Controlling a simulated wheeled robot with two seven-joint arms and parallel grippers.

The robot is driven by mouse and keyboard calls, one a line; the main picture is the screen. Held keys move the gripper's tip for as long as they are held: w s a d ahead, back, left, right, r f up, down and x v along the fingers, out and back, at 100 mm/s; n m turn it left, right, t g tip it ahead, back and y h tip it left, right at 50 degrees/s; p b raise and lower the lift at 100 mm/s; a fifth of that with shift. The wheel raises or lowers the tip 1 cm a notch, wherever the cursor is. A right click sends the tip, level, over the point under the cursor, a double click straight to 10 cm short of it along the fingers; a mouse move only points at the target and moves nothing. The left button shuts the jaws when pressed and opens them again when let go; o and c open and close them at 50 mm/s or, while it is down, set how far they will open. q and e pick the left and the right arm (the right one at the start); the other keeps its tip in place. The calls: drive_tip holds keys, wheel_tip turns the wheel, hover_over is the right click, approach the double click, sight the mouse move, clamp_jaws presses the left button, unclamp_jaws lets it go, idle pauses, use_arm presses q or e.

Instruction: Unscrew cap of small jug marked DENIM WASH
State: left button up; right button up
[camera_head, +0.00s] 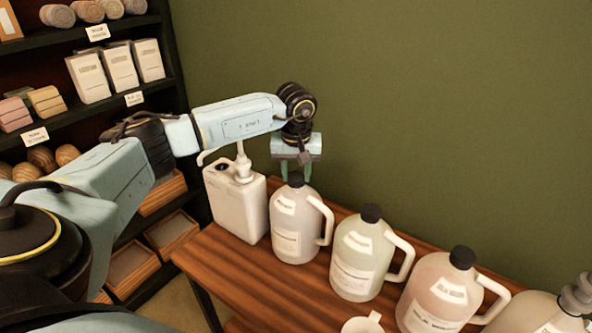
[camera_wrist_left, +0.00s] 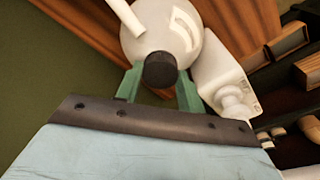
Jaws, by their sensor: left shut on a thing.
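A small pale jug (camera_head: 291,238) with a side handle and a black cap (camera_head: 295,179) stands upright on the wooden table. Its label is too small to read, so I cannot confirm the name DENIM WASH. My left gripper (camera_head: 296,176) comes down over this jug, its green fingers on either side of the cap and shut on it. In the left wrist view the cap (camera_wrist_left: 160,70) sits between the two fingers of the left gripper (camera_wrist_left: 159,84), on top of the jug (camera_wrist_left: 158,35). The cap still sits on the jug's neck. My right gripper is out of view.
A white pump canister (camera_head: 237,208) stands close on the left. A greenish jug (camera_head: 358,258) and a pinkish jug (camera_head: 437,290) with black caps stand on the right. A white cup (camera_head: 362,325) is at the front. The wooden table (camera_head: 235,268) is bare at front left; shelves (camera_head: 85,115) stand behind.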

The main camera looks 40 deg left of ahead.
use_arm(q)
drive_tip(key=n+p, duration=0.1)
drive_tip(key=n, duration=0.5)
drive_tip(key=shift+n+g+y+p, duration=0.3)
drive_tip(key=shift+n+p, duration=0.05)
drive_tip(key=shift+n, duration=0.05)
drive_tip(key=n+p, duration=0.1)
drive_tip(key=n, duration=0.3)
drive_tip(key=shift+g, duration=0.3)
drive_tip(key=shift+n, duration=1)
drive_tip(key=shift+a, duration=0.1)
drive_tip(key=o, duration=0.9)
drive_tip(key=shift+s, duration=0.1)
drive_tip(key=shift+o, duration=0.2)
